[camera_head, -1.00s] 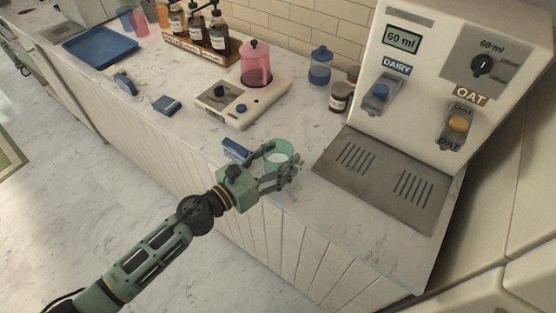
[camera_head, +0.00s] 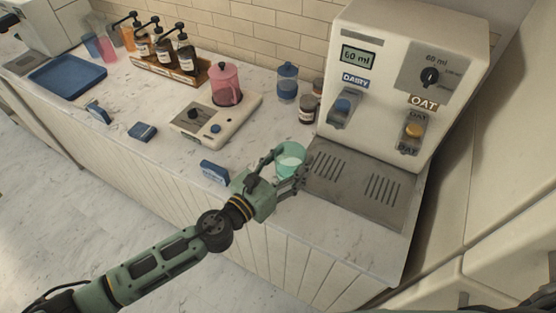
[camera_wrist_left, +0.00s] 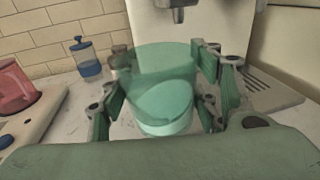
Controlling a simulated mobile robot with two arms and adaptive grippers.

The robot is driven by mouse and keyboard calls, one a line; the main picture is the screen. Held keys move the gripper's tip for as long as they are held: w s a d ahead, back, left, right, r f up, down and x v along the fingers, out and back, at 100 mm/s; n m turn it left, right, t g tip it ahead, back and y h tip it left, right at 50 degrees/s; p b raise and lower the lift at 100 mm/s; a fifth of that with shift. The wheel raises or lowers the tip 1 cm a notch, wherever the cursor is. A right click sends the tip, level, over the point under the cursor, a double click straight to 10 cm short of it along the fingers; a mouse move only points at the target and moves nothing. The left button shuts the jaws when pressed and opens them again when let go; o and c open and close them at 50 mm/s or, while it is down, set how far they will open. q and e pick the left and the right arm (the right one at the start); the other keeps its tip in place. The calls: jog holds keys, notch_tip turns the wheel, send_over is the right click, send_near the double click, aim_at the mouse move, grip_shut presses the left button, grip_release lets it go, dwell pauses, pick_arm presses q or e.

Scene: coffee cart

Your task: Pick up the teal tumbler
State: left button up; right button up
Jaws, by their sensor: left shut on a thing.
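The teal tumbler (camera_head: 291,158) is a translucent cup near the counter's front edge, just left of the drip tray. My left gripper (camera_head: 284,170) is shut on it, with a finger on either side. In the left wrist view the tumbler (camera_wrist_left: 160,85) fills the middle between the fingers of my left gripper (camera_wrist_left: 160,98). It looks upright there, with pale content in its lower part. Whether its base touches the counter is hard to tell. My right gripper is not in view.
The milk dispenser (camera_head: 400,80) with its drip tray (camera_head: 360,182) stands right of the tumbler. A small blue sign (camera_head: 214,172) stands left of the gripper. A scale (camera_head: 190,128) with a pink pitcher (camera_head: 226,84) is behind. A blue-lidded jar (camera_head: 287,82) stands near the wall.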

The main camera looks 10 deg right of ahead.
aim_at(304, 156)
pick_arm(q)
jog(key=shift+s+d+r+p, duration=0.15)
jog(key=shift+d+r, duration=0.3)
jog(key=shift+d, duration=0.2)
jog(key=shift+s+d+r+p, duration=0.15)
jog(key=shift+d+r, duration=0.25)
jog(key=shift+d, duration=0.2)
dwell(2.0)
